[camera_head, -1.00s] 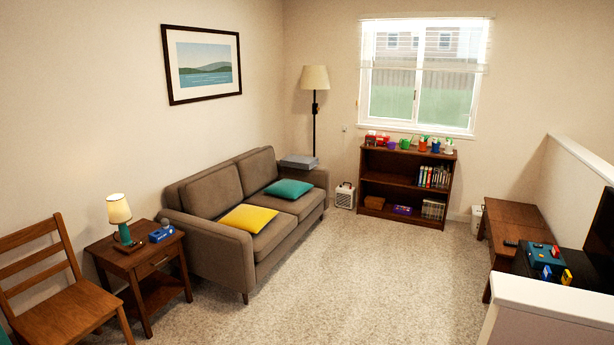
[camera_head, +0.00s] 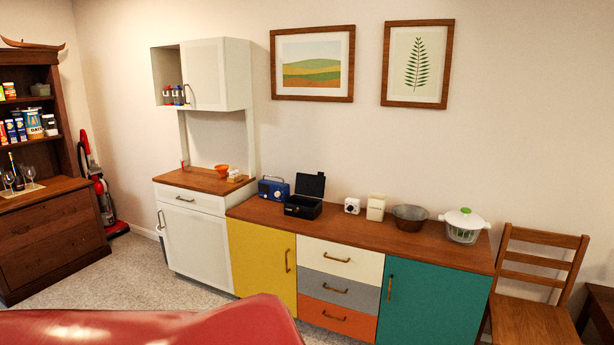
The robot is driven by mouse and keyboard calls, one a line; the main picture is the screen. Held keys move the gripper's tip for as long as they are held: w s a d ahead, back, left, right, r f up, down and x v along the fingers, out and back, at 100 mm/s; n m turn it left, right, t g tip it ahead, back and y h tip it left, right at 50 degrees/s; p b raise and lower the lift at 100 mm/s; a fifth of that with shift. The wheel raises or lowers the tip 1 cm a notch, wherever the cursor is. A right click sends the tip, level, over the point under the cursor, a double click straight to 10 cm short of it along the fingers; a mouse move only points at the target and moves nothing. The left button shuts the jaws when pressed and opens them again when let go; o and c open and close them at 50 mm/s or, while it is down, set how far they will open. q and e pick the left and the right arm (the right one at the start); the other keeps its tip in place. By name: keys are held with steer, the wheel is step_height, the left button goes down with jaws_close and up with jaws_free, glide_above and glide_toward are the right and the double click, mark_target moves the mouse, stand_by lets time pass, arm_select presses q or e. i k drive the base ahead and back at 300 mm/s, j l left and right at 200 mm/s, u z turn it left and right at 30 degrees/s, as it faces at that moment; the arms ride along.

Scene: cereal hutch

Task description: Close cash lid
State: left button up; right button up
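The black cash box (camera_head: 302,207) stands on the wooden top of the long sideboard. Its lid (camera_head: 311,184) is raised, standing up at the back of the box. What is inside the box is too small to tell. Neither of my grippers shows in the head view.
A blue radio (camera_head: 273,189) stands close left of the cash box; a small white clock (camera_head: 352,205), a cream canister (camera_head: 376,207), a bowl (camera_head: 410,217) and a salad spinner (camera_head: 462,225) stand to its right. A red surface (camera_head: 160,322) blocks the near left. A chair (camera_head: 535,290) stands at right.

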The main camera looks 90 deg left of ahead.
mark_target(307, 185)
steer(key=j+u, duration=0.25)
steer(key=u, duration=0.25)
steer(key=j+u, duration=0.25)
steer(key=u, duration=0.2)
steer(key=i+j+u, duration=0.1)
steer(key=u, duration=0.4)
steer(key=i+j+u, duration=0.1)
steer(key=j+u, duration=0.2)
steer(key=u, duration=0.15)
steer(key=i+j+u, duration=0.3)
steer(key=i+j, duration=0.15)
steer(key=i+j+u, duration=0.3)
steer(key=i, duration=0.2)
steer(key=i+j, duration=0.25)
steer(key=i+j+u, duration=0.15)
steer(key=i, duration=0.3)
steer(key=j, duration=0.1)
